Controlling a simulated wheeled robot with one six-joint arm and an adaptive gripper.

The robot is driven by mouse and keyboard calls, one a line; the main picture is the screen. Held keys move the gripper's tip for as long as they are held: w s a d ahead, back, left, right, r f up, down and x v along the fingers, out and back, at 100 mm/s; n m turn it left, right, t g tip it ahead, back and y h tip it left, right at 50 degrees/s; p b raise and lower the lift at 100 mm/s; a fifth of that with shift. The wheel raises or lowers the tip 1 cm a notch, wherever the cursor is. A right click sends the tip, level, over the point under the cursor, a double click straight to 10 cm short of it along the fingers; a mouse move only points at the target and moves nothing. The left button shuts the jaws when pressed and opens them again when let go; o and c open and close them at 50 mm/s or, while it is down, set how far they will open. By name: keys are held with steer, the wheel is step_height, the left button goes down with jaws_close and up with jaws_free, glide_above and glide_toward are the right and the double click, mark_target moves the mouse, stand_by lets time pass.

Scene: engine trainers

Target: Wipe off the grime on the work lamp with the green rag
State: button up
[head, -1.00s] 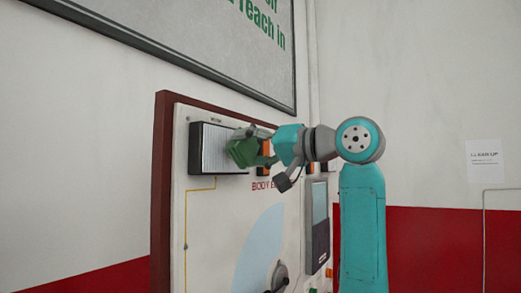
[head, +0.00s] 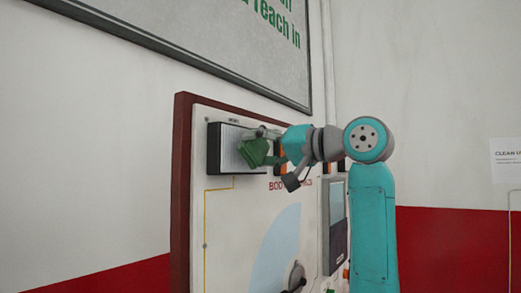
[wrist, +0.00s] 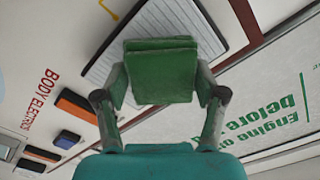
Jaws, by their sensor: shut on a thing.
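The work lamp is a pale ribbed panel in a black frame (head: 228,150), fixed high on the upright training board. It also shows behind the rag in the wrist view (wrist: 172,18). The green rag (head: 252,153) is a folded block between the fingers of my gripper (head: 264,147). In the wrist view the fingers (wrist: 160,88) are shut on both sides of the rag (wrist: 160,60). The rag overlaps the right part of the lamp face; I cannot tell if it touches. I make out no clear grime on the visible lamp face; the part behind the rag is hidden.
The white board (head: 225,240) has a dark red edge. Orange and blue switches (wrist: 67,139) sit beside the lamp in the wrist view. A grey screen unit (head: 335,215) and a knob (head: 296,274) are lower down. A framed sign (head: 220,50) hangs above.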

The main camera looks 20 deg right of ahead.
steer(key=shift+x, duration=1.25)
steer(key=shift+d, duration=0.1)
stand_by(0.3)
steer(key=w+d, duration=0.4)
steer(key=d, duration=0.2)
steer(key=shift+w+d, duration=0.2)
steer(key=shift+w, duration=0.15)
stand_by(0.5)
steer(key=shift+s+a, duration=0.8)
steer(key=shift+a, duration=0.3)
steer(key=shift+s+a, duration=0.75)
steer(key=shift+a, duration=0.4)
steer(key=shift+s+a, duration=0.8)
steer(key=shift+a, duration=0.3)
steer(key=shift+s+d, duration=0.1)
steer(key=shift+v, duration=2.85)
